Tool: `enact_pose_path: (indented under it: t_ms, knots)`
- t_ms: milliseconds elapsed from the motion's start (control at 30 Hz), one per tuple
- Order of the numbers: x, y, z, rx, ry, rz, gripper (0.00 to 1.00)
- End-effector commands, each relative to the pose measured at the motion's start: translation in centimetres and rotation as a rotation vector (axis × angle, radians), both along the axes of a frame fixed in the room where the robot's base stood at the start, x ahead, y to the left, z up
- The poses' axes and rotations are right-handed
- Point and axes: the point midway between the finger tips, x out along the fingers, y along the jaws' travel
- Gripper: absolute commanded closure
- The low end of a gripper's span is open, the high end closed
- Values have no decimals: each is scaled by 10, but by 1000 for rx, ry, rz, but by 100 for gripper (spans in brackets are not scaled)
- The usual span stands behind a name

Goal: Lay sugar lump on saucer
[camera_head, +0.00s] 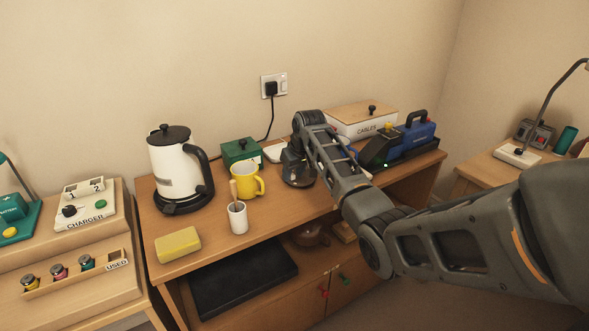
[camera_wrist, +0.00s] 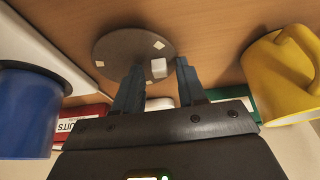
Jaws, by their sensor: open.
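The saucer is a grey disc (camera_wrist: 118,48) with several pale diamond marks, on the wooden top in the wrist view. The sugar lump (camera_wrist: 159,68), a small white cube, shows over the disc near its right edge and appears to rest on it. My gripper (camera_wrist: 160,63) is open, its two blue-grey fingers on either side of the lump in the picture, with a gap visible on both sides. In the head view my gripper (camera_head: 297,167) is low over the dark saucer (camera_head: 299,184), and the lump is not discernible there.
A yellow mug (camera_wrist: 283,68) stands close on the right in the wrist view, a blue mug (camera_wrist: 28,112) on the left. A white cup with a stick (camera_head: 237,217), a kettle (camera_head: 178,168) and a green box (camera_head: 240,150) are left of my gripper. A yellow sponge (camera_head: 178,245) lies front left.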

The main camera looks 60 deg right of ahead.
Motion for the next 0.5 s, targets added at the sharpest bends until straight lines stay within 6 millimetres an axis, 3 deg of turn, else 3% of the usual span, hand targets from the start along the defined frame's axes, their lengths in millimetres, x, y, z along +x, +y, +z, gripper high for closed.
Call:
enact_pose_path:
  t_ms: [167, 500]
  knots:
    - [-4, 2, 16, -2, -3, 0, 60]
    - [-26, 16, 79, -3, -3, 0, 60]
